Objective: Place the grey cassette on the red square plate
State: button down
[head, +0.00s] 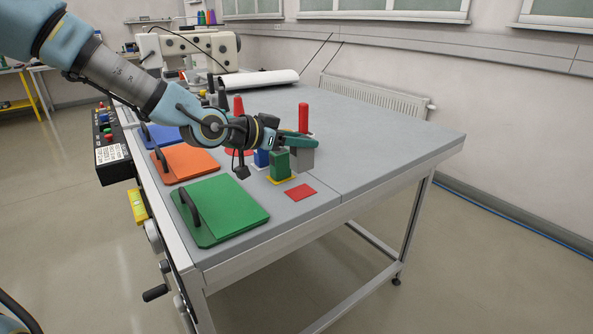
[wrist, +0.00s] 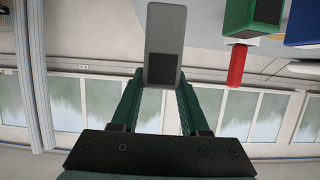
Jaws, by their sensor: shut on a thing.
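My gripper (head: 306,141) reaches in from the left, above the table's near part. It is shut on the grey cassette (head: 301,159), whose lower part shows behind and to the right of a green block. In the wrist view the cassette (wrist: 165,18) sits upright between both fingertips (wrist: 161,88), with a dark rectangle on its face. I cannot tell how far its lower end is from the table. The red square plate (head: 300,192) lies flat and empty on the table, nearer the head camera than the cassette.
The green block (head: 280,165) stands on a yellow square (head: 283,180), close beside the held cassette. A blue block (head: 262,158) is behind it. Red cylinders (head: 303,118) (head: 238,106) stand farther back. Green (head: 225,208) and orange (head: 186,165) handled boards lie left. The table's right side is clear.

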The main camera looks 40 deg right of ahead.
aim_at(293, 164)
jog(key=shift+f+p, duration=0.5)
jog(key=shift+f, duration=2.7)
jog(key=shift+f, duration=0.1)
jog(key=shift+c, duration=2)
grip_release()
jog(key=shift+a, duration=0.35)
jog(key=v, duration=1.1)
jog(key=shift+r, duration=0.3)
jog(key=shift+a, duration=0.15)
